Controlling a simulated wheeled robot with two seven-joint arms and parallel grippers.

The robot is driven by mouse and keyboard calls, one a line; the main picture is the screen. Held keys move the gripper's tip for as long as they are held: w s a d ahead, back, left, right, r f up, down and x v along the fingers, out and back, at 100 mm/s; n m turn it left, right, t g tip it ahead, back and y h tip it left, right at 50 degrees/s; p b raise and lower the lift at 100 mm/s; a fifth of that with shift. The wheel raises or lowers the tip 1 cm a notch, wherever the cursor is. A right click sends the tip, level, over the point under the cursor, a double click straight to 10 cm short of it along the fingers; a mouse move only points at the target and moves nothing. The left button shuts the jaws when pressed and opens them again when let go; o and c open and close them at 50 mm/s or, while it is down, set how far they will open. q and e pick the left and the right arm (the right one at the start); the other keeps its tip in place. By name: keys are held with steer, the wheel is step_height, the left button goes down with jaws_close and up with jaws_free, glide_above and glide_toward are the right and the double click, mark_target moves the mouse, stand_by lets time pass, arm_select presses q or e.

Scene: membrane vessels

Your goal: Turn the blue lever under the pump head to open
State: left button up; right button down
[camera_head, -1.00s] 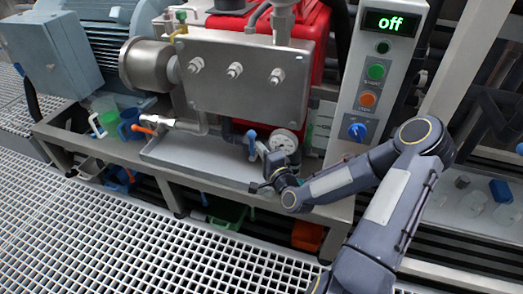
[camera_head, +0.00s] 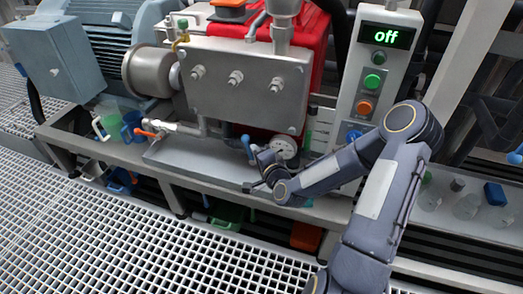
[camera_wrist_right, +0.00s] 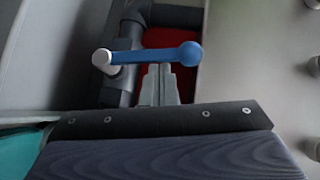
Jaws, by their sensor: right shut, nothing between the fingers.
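The blue lever (camera_head: 247,147) is under the steel pump head (camera_head: 240,80), left of the pressure gauge (camera_head: 284,147). In the right wrist view the blue lever (camera_wrist_right: 155,54) lies across the picture, with a white pivot at its left end and a round knob at its right end. My left gripper is not in view.
An orange-handled valve (camera_head: 146,132) sits to the left on the same unit. A control panel (camera_head: 374,85) with an "off" display, green and orange buttons and a blue knob stands at right, behind my right arm. Grating floor (camera_head: 140,230) lies in front.

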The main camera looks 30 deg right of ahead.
steer(key=w+a+f+n+g+h+p, duration=0.3)
steer(key=w+a+n+g+p, duration=0.2)
steer(key=p, duration=0.7)
steer(key=shift+w+a+f+n+g+p, duration=0.35)
steer(key=shift+w+g, duration=0.5)
steer(key=shift+g, duration=0.55)
